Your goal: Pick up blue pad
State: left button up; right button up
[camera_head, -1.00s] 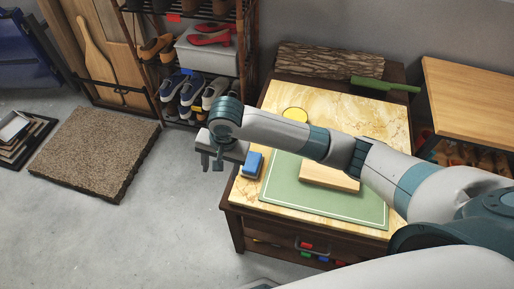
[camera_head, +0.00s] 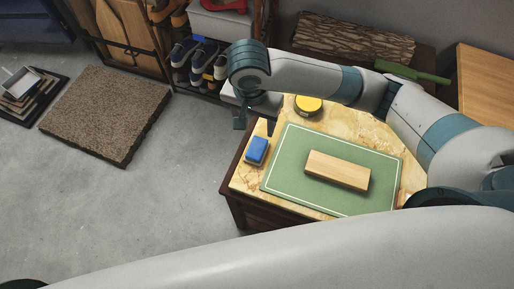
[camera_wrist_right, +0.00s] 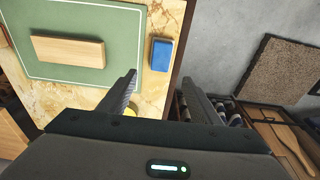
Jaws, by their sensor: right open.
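The blue pad (camera_head: 257,150) is a small blue block with a pale lower layer. It lies on the tabletop near its left edge, just left of the green mat. It also shows in the right wrist view (camera_wrist_right: 161,55), upper middle, beyond the fingertips. My right gripper (camera_head: 256,124) is open and empty, above the table's left edge and behind the pad in the head view. In the right wrist view its two fingers (camera_wrist_right: 161,82) are spread apart, with the pad ahead near the left finger's line. My left gripper is not in view.
A green mat (camera_head: 287,178) with a wooden block (camera_head: 337,170) covers much of the marbled tabletop (camera_head: 247,181). A yellow round item (camera_head: 309,105) stands behind. A shoe rack (camera_head: 266,50) is at the back left. The floor left of the table is clear up to a brown mat (camera_head: 105,115).

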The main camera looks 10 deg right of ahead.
jog(key=f, duration=0.1)
send_over(257, 148)
jog(key=f, duration=1.1)
jog(key=shift+s+f+p, duration=0.1)
jog(key=shift+s+p, duration=0.15)
jog(key=shift+p, duration=0.15)
jog(key=f, duration=0.1)
jog(key=f+p, duration=0.1)
jog(key=f, duration=0.2)
jog(key=shift+w+f, duration=0.2)
jog(key=shift+w, duration=0.05)
jog(key=shift+f, duration=0.35)
jog(key=c, duration=0.8)
